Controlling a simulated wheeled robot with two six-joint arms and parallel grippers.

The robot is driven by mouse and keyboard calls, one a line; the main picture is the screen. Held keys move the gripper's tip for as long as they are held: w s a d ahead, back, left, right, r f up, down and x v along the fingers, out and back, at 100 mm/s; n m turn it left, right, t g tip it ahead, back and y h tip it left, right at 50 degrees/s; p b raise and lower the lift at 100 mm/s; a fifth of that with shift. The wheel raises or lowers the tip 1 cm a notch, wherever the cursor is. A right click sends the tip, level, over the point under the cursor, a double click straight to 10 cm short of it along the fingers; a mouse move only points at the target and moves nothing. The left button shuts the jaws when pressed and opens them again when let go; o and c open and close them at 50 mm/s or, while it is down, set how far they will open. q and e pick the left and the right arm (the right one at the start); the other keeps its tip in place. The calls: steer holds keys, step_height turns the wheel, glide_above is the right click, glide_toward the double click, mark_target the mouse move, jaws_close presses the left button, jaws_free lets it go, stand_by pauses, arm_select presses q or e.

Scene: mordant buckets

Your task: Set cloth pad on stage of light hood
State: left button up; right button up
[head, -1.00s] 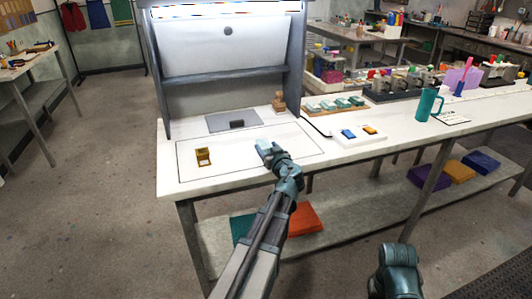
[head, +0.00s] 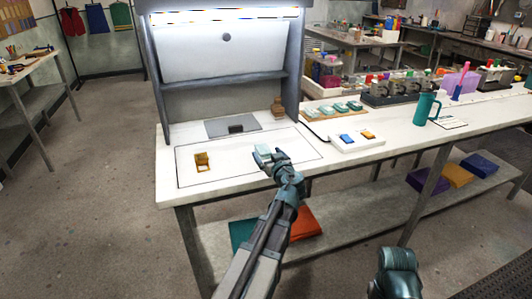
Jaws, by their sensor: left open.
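The light hood (head: 212,76) stands on the white bench, its lamp lit. A flat grey plate (head: 215,129) with a small dark block on it lies under the hood; it looks like the stage. My left gripper (head: 267,154) is open over the right part of the black-outlined area in front of the plate. A small pale green piece shows at its fingers; it may be a cloth pad, but I cannot tell whether it lies between the fingers. Similar pale green pads (head: 340,108) lie in a row on a wooden board to the right.
A brass hinged piece (head: 203,161) stands at left on the outlined area. A brown object (head: 278,107) stands by the hood's right post. A white tray (head: 343,145) holds a blue and a yellow piece. A teal jug (head: 427,107) stands farther right. The outlined area's middle is clear.

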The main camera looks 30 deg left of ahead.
arm_select(q)
steer(key=p+v, duration=0.1)
steer(key=v, duration=0.9)
steer(key=shift+s+d, duration=0.15)
arm_select(e)
steer(key=shift+r, duration=0.75)
